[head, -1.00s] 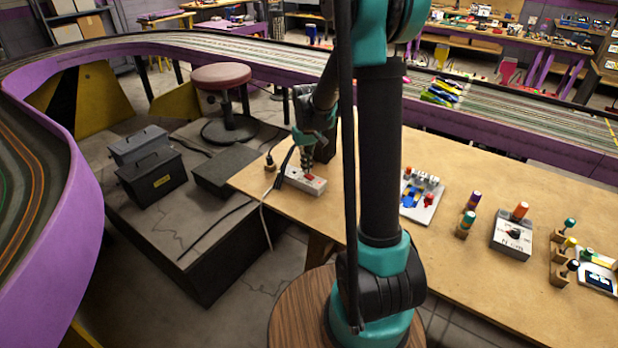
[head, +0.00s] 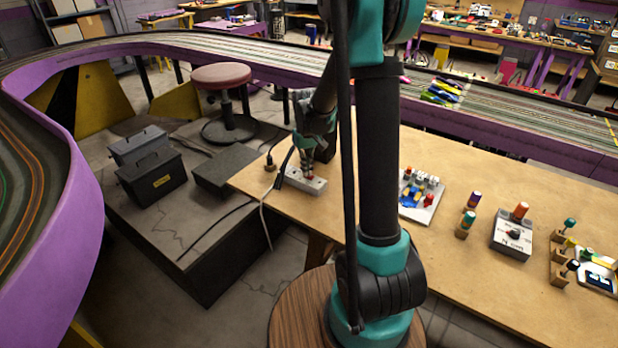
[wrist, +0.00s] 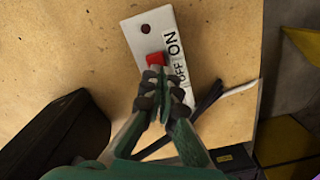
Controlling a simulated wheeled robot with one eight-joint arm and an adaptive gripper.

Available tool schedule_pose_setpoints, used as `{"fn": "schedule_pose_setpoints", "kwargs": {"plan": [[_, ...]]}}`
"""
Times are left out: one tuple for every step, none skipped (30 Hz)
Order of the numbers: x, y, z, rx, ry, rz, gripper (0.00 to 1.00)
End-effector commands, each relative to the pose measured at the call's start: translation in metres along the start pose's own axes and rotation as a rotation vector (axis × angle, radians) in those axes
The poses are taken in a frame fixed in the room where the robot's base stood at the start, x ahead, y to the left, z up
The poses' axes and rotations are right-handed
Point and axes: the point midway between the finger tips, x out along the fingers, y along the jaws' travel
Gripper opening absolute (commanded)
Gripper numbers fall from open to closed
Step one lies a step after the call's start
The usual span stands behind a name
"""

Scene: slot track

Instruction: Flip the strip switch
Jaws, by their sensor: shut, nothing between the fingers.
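The power strip (head: 308,184) lies on the left end of the wooden table, a pale block with cords at its side. In the wrist view the strip (wrist: 151,32) carries a red rocker switch (wrist: 155,59) between the ON and OFF lettering. My gripper (wrist: 153,79) is shut and empty, with its fingertips at the red switch on its OFF side; I cannot tell whether they touch it. The fingers hide part of the switch and the lower strip. In the head view my gripper (head: 306,172) points down over the strip.
A black cord (wrist: 208,98) and a white cord (wrist: 240,89) run beside the strip. A small knobbed peg (head: 270,162) stands at its left. A white board with toys (head: 421,205) and a knob box (head: 513,236) stand farther right.

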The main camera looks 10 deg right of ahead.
Motion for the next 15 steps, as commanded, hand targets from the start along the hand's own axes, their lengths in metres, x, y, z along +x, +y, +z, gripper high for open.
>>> {"fn": "schedule_pose_setpoints", "kwargs": {"plan": [[-0.002,0.0,0.0,0.0,0.0,0.0,0.0],[-0.004,0.0,0.0,0.0,0.0,0.0,0.0],[-0.006,0.0,0.0,0.0,0.0,0.0,0.0],[-0.008,0.0,0.0,0.0,0.0,0.0,0.0],[-0.011,0.0,0.0,0.0,0.0,0.0,0.0],[-0.014,0.0,0.0,0.0,0.0,0.0,0.0],[-0.016,0.0,0.0,0.0,0.0,0.0,0.0],[-0.018,0.0,0.0,0.0,0.0,0.0,0.0],[-0.021,0.0,0.0,0.0,0.0,0.0,0.0],[-0.023,0.0,0.0,0.0,0.0,0.0,0.0],[-0.025,0.0,0.0,0.0,0.0,0.0,0.0],[-0.028,0.0,0.0,0.0,0.0,0.0,0.0],[-0.03,0.0,0.0,0.0,0.0,0.0,0.0],[-0.033,0.0,0.0,0.0,0.0,0.0,0.0],[-0.035,0.0,0.0,0.0,0.0,0.0,0.0]]}}
